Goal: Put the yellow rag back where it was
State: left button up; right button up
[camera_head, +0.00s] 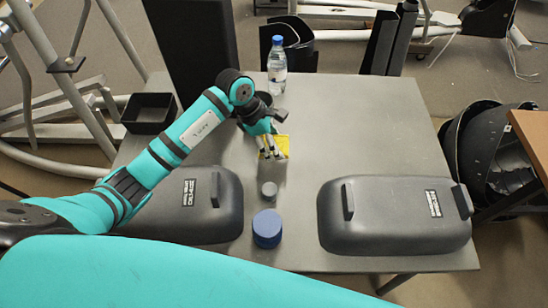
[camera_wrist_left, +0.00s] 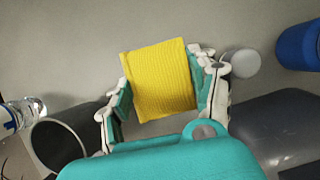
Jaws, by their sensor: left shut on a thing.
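The yellow rag (camera_head: 281,146) is at the left gripper, over the middle of the grey table. In the left wrist view the rag (camera_wrist_left: 160,78) looks like a flat ribbed square between the two fingers. My left gripper (camera_head: 271,150) is shut on the rag, pointing down at the table; its fingers also show in the left wrist view (camera_wrist_left: 163,95). I cannot tell whether the rag touches the table. My right gripper is not in view.
A small grey cylinder (camera_head: 269,189) and a blue cylinder (camera_head: 267,228) stand in front of the gripper. Dark covers (camera_head: 395,215) lie on both sides. A water bottle (camera_head: 277,65) and dark cup (camera_wrist_left: 62,138) stand behind. A black tray (camera_head: 149,113) is at left. The table's right back (camera_head: 370,120) is clear.

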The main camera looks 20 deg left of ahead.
aim_at(279, 163)
pick_arm(q)
jog(key=shift+f, duration=3.35)
jog(key=o, duration=1.1)
jog(key=shift+f, duration=0.1)
jog(key=shift+r+p, duration=0.2)
jog(key=shift+p, duration=0.15)
jog(key=b+v, duration=0.1)
jog(key=v, duration=1.1)
jog(key=shift+s, duration=0.1)
